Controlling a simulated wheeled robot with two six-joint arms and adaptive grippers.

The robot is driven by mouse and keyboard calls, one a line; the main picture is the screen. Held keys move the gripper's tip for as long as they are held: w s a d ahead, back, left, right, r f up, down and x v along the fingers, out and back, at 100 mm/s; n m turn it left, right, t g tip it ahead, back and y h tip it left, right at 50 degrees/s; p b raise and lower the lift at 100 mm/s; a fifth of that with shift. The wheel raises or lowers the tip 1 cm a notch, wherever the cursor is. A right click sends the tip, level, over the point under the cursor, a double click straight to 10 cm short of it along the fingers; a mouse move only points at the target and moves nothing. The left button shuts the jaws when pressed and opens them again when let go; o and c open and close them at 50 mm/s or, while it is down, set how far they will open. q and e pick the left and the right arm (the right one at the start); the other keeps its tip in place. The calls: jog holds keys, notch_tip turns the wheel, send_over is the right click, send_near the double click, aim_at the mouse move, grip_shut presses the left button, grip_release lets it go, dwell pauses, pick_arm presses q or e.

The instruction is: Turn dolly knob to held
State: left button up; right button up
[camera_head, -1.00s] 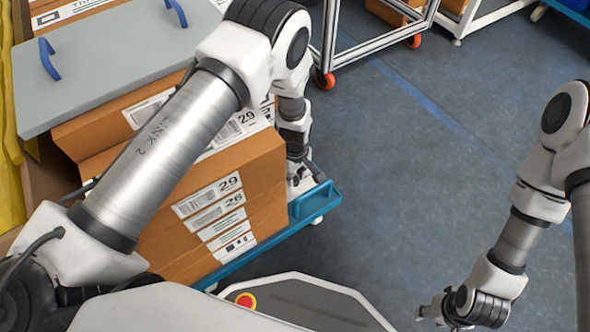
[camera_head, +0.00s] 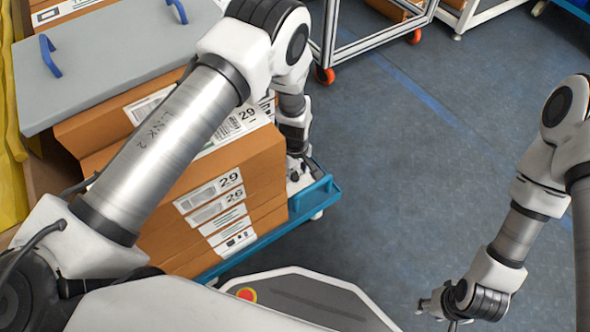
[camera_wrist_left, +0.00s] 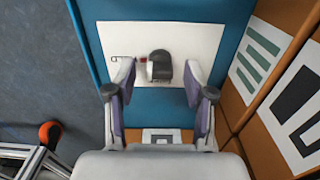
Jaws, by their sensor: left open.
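The dolly knob (camera_wrist_left: 160,66) is a small dark grey knob on a white plate (camera_wrist_left: 205,42) fixed to the blue dolly (camera_wrist_left: 235,15). A small red mark shows just left of the knob. My left gripper (camera_wrist_left: 160,80) is open, with one finger on each side of the knob. A small gap shows on both sides, and I cannot tell how deep the fingers reach. In the head view my left gripper (camera_head: 298,182) is over the corner of the dolly (camera_head: 320,192), and the knob is hidden. My right gripper (camera_head: 428,308) is low at the right, away from the dolly.
Stacked cardboard boxes (camera_head: 215,205) with labels stand on the dolly, left of my left gripper. A grey lid with blue handles (camera_head: 100,60) lies behind them. A wheeled metal frame (camera_head: 370,45) stands at the back. The blue-grey floor (camera_head: 400,180) between my arms is clear.

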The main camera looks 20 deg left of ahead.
aim_at(296, 173)
pick_arm(q)
notch_tip(296, 173, up, 12)
dwell(0.3)
jog(key=shift+d+f, duration=0.1)
dwell(0.3)
